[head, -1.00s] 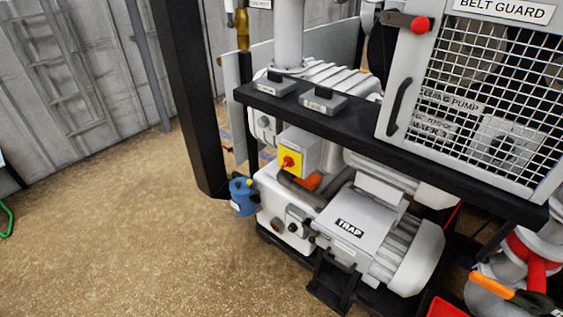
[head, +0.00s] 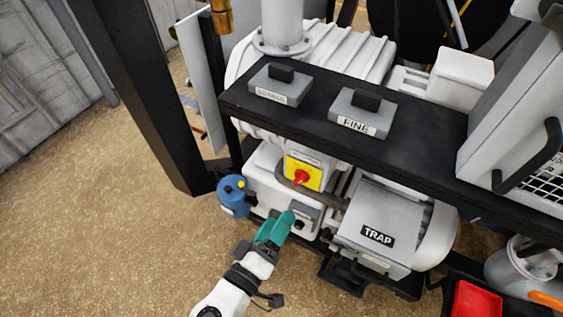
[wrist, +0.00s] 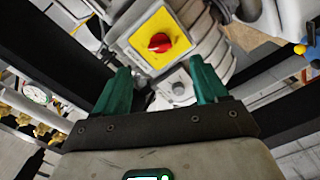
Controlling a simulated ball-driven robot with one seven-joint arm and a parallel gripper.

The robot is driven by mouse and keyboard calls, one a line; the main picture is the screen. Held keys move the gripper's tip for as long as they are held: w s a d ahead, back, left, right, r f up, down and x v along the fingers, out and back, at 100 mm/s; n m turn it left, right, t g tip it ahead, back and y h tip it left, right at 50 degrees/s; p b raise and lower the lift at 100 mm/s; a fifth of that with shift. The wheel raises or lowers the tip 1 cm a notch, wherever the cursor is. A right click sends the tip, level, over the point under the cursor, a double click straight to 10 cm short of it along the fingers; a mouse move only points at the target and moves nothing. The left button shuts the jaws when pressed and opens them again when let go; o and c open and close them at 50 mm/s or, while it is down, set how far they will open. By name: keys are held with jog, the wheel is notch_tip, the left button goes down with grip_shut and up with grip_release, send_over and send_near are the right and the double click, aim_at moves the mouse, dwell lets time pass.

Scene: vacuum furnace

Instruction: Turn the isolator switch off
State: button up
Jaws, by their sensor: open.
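The isolator switch is a red rotary knob (head: 300,177) on a yellow plate (head: 304,174), set on a light grey box on the pump unit, below the black beam. In the wrist view the red knob (wrist: 160,43) sits on its yellow plate (wrist: 153,41), above and beyond my fingertips. My gripper (head: 280,222) has teal fingers and is below and slightly left of the knob in the head view, apart from it. The wrist view shows my gripper (wrist: 160,85) with its two fingers spread and nothing between them. A round grey knob (wrist: 178,88) shows beyond the gap.
A black beam (head: 400,157) runs above the switch and carries grey blocks, one marked FINE (head: 362,112). The TRAP box (head: 377,230) is to the right. A blue canister (head: 233,196) and a black post (head: 140,90) stand left. The floor at left is clear.

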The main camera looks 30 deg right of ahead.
aim_at(297, 183)
jog(key=p+x, duration=0.1)
jog(key=x, duration=0.2)
jog(key=p+x, duration=0.1)
jog(key=x, duration=0.3)
jog(key=p+x, duration=0.1)
jog(key=x, duration=0.2)
jog(key=shift+w+r, duration=0.3)
jog(key=shift+w, duration=0.25)
jog(key=c, duration=1.1)
